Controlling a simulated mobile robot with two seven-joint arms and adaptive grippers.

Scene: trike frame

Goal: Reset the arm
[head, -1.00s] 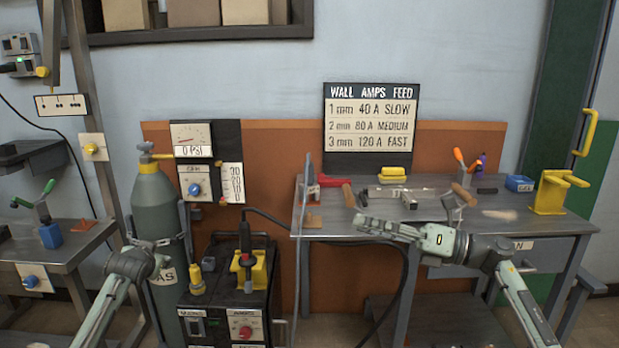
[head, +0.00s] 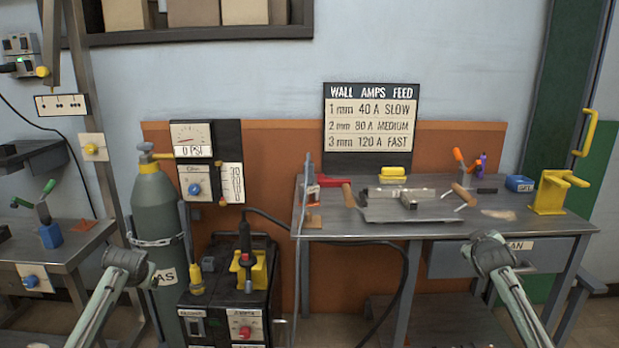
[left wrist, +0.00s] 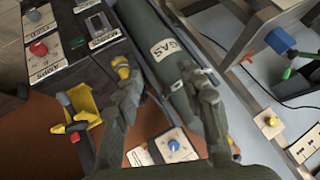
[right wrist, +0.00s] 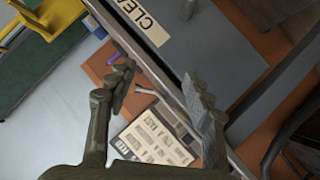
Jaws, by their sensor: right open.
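My right arm (head: 492,258) is bent up at the front of the workbench in the head view, its gripper hidden there. In the right wrist view my right gripper (right wrist: 160,76) has its fingers apart and holds nothing; the bench edge and a sign lie beyond. My left arm (head: 122,268) is bent beside the grey gas cylinder (head: 160,205) at the left, its gripper also hidden in the head view. In the left wrist view my left gripper (left wrist: 160,72) has its fingers apart and empty, with the gas cylinder (left wrist: 160,45) beyond.
The workbench (head: 400,228) carries clamps, metal pieces, a blue box (head: 519,184) and a yellow stand (head: 556,192). The black welder (head: 228,290) stands between cylinder and bench, a cable running from it. A left side table (head: 50,262) holds a small tool.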

